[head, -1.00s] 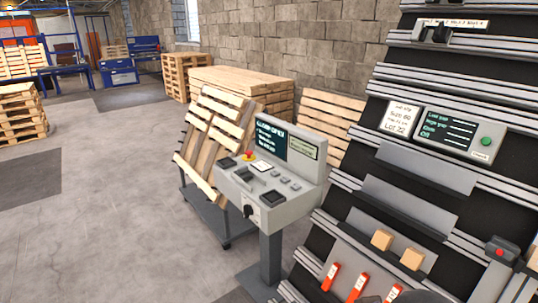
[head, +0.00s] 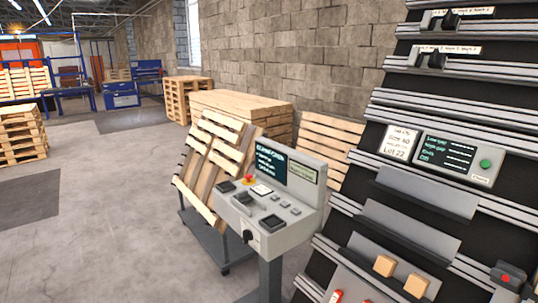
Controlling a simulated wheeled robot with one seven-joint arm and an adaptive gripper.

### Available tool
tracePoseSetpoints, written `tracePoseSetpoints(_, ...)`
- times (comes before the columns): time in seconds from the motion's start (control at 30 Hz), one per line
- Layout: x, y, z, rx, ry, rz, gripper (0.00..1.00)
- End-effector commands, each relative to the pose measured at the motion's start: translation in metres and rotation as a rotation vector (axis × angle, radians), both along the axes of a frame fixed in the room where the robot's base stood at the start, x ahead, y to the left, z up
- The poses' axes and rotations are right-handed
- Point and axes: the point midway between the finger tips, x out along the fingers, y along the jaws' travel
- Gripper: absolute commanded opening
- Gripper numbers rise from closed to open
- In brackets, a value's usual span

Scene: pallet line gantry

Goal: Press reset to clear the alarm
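A grey control console (head: 279,235) stands on a post near the middle of the head view. Its dark screen (head: 271,163) shows lines of text too small to read surely. Its sloped panel carries a red knob on yellow (head: 249,179), a white button (head: 262,190), and several dark buttons and switches. A black rotary knob (head: 248,237) is on its front face. I cannot tell which control is the reset. A second panel on the rack (head: 459,155) has a text screen and a green button (head: 486,164). My gripper is not in view.
A black rack (head: 415,105) with metal rails fills the right side, holding wooden blocks (head: 385,265) and a red-button box (head: 507,277). A cart with leaning pallets (head: 207,165) stands behind the console. The floor (head: 100,235) at left is clear.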

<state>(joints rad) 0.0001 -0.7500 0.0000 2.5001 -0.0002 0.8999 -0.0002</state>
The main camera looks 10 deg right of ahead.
Motion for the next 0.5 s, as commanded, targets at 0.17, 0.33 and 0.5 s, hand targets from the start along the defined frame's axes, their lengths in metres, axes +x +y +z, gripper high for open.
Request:
tracePoseSetpoints(0.17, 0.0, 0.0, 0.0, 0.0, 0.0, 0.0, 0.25)
tracePoseSetpoints(0.33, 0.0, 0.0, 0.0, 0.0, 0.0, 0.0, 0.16)
tracePoseSetpoints(0.5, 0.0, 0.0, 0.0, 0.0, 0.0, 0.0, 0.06)
